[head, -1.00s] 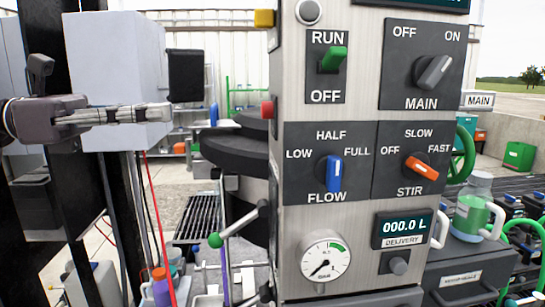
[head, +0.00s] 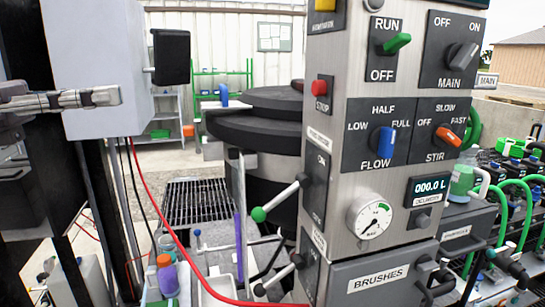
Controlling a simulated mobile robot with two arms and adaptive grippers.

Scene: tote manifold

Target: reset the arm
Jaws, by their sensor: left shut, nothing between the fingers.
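My left gripper (head: 103,97) comes in from the left edge at mid height, shut and empty, its fingers pointing right. It overlaps the lower left of a grey box (head: 100,45) with a black knob-like block on its right side; I cannot tell if they touch. To the right stands the control panel (head: 335,120) with a green RUN/OFF switch (head: 397,43), a black MAIN knob (head: 462,56), a blue FLOW knob (head: 384,142) and an orange STIR knob (head: 448,137). The delivery display (head: 431,187) reads 000.0 L. My right gripper is not in view.
A lever with a green ball (head: 259,214) sticks out left of the panel. A red hose (head: 165,225) hangs across the lower left. A dark round vessel lid (head: 255,125) stands behind. Bottles (head: 167,275) stand at the bottom left. A BRUSHES drawer (head: 378,280) is below the panel.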

